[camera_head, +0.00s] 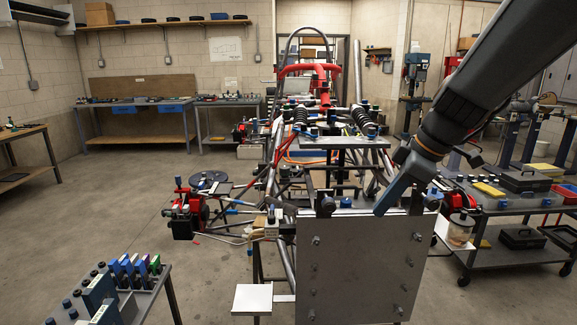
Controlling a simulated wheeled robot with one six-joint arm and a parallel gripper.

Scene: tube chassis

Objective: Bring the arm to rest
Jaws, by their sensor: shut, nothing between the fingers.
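My gripper (381,210) is at the lower end of my arm (462,108), which reaches in from the upper right. The gripper looks shut and holds nothing that I can see. I cannot tell whether it touches the plate or hangs apart from it. The tube chassis (282,180), with black coil springs and a red part at its far end, stands behind the plate. My arm hides part of the right side of the room.
A small bench with blue, green and purple items (118,287) stands at the lower left. A cart (500,205) with trays and a jar (460,229) stands at the right. A workbench (138,120) lines the back wall. The floor (95,205) at the left is clear.

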